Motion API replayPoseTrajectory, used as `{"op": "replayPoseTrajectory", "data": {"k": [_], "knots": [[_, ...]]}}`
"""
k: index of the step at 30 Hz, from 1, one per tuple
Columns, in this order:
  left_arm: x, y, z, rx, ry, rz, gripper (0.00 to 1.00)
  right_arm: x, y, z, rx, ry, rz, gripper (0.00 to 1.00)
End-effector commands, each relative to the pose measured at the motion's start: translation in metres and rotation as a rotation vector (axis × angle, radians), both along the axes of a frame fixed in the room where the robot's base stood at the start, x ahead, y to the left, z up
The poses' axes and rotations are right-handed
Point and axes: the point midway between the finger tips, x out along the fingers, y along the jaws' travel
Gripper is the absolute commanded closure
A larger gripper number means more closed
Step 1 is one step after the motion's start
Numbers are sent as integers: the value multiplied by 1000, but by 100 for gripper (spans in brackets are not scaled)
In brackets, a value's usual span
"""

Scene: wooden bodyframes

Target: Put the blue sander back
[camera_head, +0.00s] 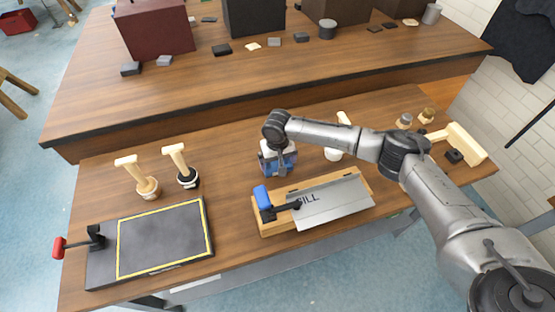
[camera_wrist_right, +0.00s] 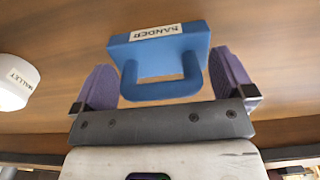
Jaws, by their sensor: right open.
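The blue sander (camera_wrist_right: 168,50) has a U-shaped handle and a "SANDER" label, which appears upside down in the right wrist view. In the head view the blue sander (camera_head: 281,166) is on the workbench behind the wooden jig, partly hidden by my gripper. My right gripper (camera_head: 279,152) is over it, pointing down. In the right wrist view its purple fingers (camera_wrist_right: 164,84) are apart, one on each side of the sander's handle, with visible gaps. My left gripper is not in view.
A wooden jig (camera_head: 262,222) with a blue-handled clamp and metal plate (camera_head: 335,205) lies just in front. A white mallet head (camera_wrist_right: 15,82) is nearby. A black board with yellow outline (camera_head: 163,240) and two wooden-handled tools (camera_head: 147,186) (camera_head: 186,178) stand at left.

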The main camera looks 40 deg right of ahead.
Motion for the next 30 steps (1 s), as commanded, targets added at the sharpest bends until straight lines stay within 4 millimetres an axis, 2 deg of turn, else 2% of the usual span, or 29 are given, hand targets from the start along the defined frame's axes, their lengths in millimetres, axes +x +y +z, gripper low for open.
{"op": "replayPoseTrajectory", "data": {"k": [6,11,21,30], "knots": [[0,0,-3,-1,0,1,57,0,0,3,0,0,0,0],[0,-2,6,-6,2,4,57,0,0,28,1,-2,0,0],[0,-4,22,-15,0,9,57,1,0,90,1,-3,0,0],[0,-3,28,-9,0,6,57,0,0,119,1,0,0,0]]}}
